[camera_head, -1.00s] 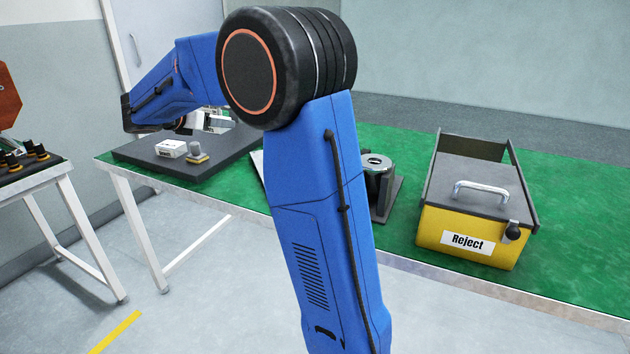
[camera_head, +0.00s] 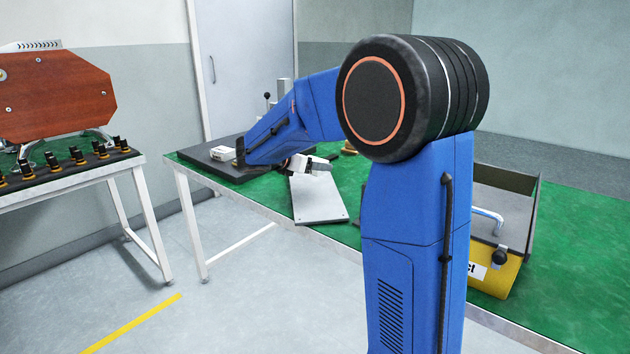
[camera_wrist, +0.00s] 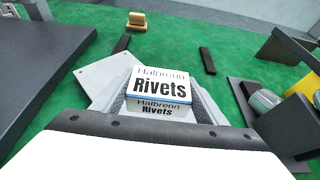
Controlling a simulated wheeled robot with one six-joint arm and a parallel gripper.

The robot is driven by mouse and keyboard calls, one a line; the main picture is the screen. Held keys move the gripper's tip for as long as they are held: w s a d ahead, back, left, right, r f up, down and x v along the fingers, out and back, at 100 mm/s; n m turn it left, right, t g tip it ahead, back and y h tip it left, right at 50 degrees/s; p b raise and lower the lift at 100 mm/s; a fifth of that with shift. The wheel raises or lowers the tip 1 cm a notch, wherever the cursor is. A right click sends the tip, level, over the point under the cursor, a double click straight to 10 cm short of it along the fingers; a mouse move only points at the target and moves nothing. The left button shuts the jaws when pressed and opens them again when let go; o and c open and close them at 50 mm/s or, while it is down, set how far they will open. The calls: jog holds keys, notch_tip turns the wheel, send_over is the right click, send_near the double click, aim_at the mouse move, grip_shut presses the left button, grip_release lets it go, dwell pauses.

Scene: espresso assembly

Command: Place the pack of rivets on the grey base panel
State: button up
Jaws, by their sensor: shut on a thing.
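The pack of rivets (camera_wrist: 160,84) is a white box with a blue stripe and "Halbrenn Rivets" lettering. It sits between the fingers of my gripper (camera_wrist: 164,104), which is shut on it. The grey base panel (camera_wrist: 104,76) lies behind and below the pack in the wrist view, partly hidden by it. In the head view the panel (camera_head: 318,200) lies flat on the green table, and my gripper (camera_head: 308,165) is at its far end. I cannot tell how high the pack is above the panel.
A yellow bin (camera_head: 500,275) stands right, partly behind my arm. A wood-sided machine (camera_head: 60,95) and several dark handled parts (camera_head: 75,158) stand on another table at left.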

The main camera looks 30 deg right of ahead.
aim_at(313, 186)
jog(key=shift+f, duration=2.5)
jog(key=o, duration=1.2)
jog(key=shift+c, duration=0.2)
jog(key=v, duration=1.2)
